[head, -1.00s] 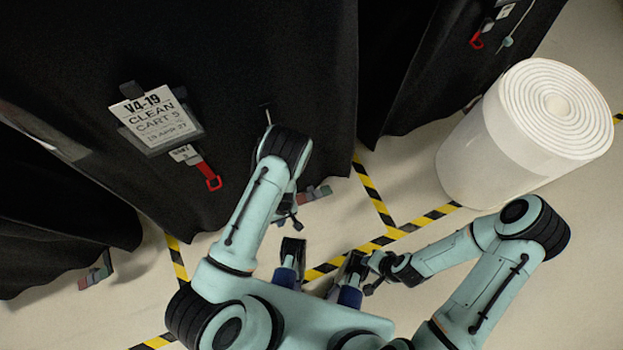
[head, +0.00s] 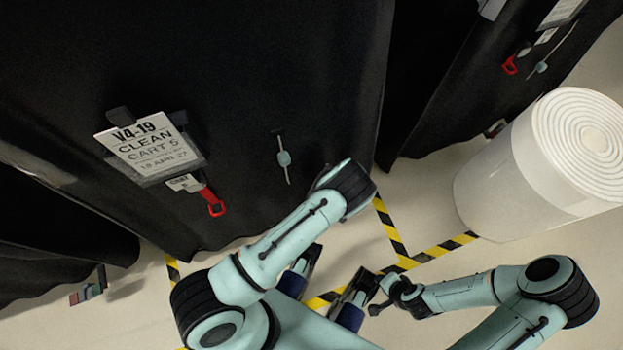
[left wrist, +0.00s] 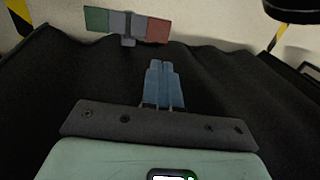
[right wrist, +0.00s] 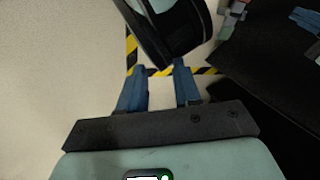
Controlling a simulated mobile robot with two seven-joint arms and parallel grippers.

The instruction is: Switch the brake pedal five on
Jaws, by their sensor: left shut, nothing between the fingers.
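A foot pedal bar (left wrist: 127,25) with green, grey and red sections shows in the left wrist view, beyond my fingertips, low by the floor at the hem of a black cover. I take it as brake pedal five; my left arm hides that spot in the head view. My left gripper (left wrist: 159,66) is shut and empty, pointing toward the pedal, with a visible gap.
A large white roll (head: 500,180) stands on the right. Another covered cart (head: 440,80) is behind it. A second pedal (head: 88,290) shows at lower left by a neighbouring cover. Yellow-black tape (head: 430,252) marks the floor. Pale floor is clear between cart and roll.

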